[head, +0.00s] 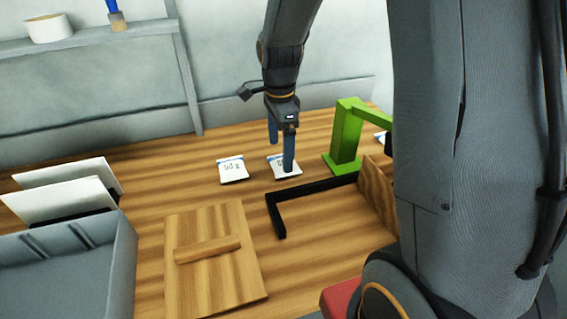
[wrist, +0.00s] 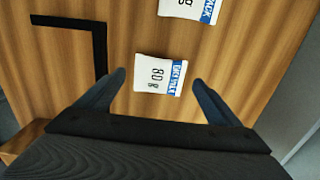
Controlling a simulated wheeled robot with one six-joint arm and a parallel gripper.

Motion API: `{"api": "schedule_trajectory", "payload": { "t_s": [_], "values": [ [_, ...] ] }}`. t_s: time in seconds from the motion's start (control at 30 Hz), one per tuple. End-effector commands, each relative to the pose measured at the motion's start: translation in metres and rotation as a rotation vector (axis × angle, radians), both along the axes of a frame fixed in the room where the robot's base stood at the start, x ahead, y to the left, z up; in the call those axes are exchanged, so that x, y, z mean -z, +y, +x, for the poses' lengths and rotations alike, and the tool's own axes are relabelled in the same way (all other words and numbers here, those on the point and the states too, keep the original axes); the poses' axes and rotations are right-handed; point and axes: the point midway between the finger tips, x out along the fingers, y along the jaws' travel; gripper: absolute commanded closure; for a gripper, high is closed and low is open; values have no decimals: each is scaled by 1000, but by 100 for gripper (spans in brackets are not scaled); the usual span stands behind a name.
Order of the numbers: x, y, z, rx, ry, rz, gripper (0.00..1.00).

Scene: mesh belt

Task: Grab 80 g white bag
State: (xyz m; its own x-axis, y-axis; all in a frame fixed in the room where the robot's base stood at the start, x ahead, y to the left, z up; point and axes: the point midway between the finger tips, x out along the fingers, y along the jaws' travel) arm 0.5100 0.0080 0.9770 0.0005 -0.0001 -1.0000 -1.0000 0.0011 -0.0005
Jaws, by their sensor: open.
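The 80 g white bag (wrist: 152,76) lies flat on the wooden table in the wrist view, with "80 g" print and a blue strip at one end. In the head view the same bag (head: 279,168) is partly hidden behind my gripper's fingers. My gripper (wrist: 158,85) is open and empty, its two fingers on either side of the bag in the picture. It also shows in the head view (head: 281,150) above the bag. I cannot tell the exact height between fingertips and bag.
A second white bag (head: 232,170) lies to the left. A black L-shaped bar (head: 277,215) lies in front of the bag. A green stand (head: 346,140) rises to the right. A wooden board with a handle (head: 214,275) and a grey bin (head: 122,270) lie nearer.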

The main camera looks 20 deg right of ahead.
Motion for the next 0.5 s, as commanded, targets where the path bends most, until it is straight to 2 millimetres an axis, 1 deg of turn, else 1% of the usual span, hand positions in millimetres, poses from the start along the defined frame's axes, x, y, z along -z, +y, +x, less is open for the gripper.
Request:
{"api": "schedule_trajectory", "payload": {
  "t_s": [0.23, 0.37, 0.5],
  "values": [
    [30, 0, -2, -1, 4, 0, 12],
    [38, 0, -1, -1, 2, 0, 12],
    [39, 0, -1, -1, 1, 0, 12]
  ]
}}
